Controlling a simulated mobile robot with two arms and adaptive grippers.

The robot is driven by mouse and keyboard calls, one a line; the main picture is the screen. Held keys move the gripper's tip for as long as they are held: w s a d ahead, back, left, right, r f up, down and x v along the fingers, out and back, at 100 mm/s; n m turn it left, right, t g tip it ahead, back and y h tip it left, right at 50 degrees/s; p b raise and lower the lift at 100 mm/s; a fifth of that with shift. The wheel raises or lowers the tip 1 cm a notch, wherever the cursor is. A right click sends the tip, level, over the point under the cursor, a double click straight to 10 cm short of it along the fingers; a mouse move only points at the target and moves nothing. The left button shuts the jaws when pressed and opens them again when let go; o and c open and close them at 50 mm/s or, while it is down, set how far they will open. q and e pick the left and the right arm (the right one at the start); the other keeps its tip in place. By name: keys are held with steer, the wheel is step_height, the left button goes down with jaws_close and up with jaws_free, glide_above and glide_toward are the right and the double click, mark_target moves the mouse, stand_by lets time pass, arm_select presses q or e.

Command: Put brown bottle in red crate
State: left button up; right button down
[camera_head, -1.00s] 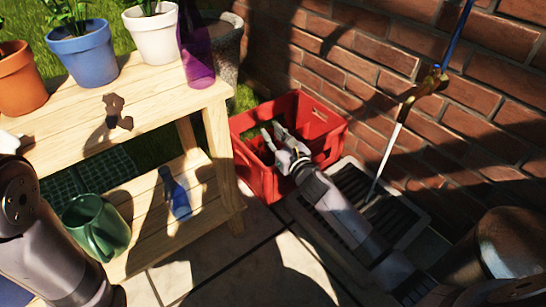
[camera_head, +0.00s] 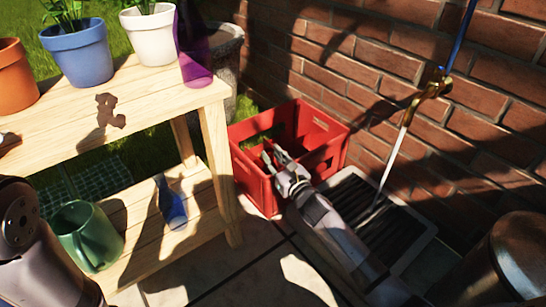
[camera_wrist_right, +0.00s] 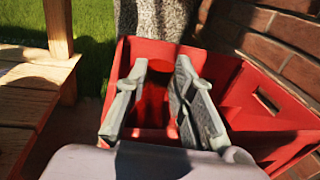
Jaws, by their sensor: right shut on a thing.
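The red crate (camera_head: 325,128) stands on the paving between the wooden table and the brick wall. My right gripper (camera_head: 275,155) is over the crate's near part, with its fingers reaching inside the rim. In the right wrist view the gripper (camera_wrist_right: 158,85) is closed around a dark reddish-brown, see-through shape, which looks like the brown bottle (camera_wrist_right: 156,98). The red crate (camera_wrist_right: 270,120) surrounds it there. The bottle's lower part is hard to make out, and I cannot tell if it touches the crate floor. My left arm shows at the left edge, its gripper out of view.
A purple vase (camera_head: 194,62) and flower pots stand on the table top (camera_head: 150,100). A blue bottle (camera_head: 172,205) and a green watering can (camera_head: 86,237) are on the lower shelf. A drain grate (camera_head: 385,215) and the brick wall (camera_head: 400,50) border the crate.

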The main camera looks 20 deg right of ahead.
steer(key=shift+f, duration=0.35)
steer(key=c, duration=1.4)
jaws_free()
steer(key=shift+o, duration=0.2)
steer(key=shift+r, duration=0.3)
steer(key=s+p, duration=0.1)
steer(key=s, duration=0.1)
steer(key=s+r+p, duration=0.1)
steer(key=shift+d+p, duration=0.25)
steer(key=shift+p, duration=0.05)
steer(key=s+d+p, duration=0.1)
steer(key=s+p, duration=0.2)
steer(key=s, duration=0.5)
steer(key=shift+s+d+f, duration=0.15)
steer(key=shift+s+d, duration=0.25)
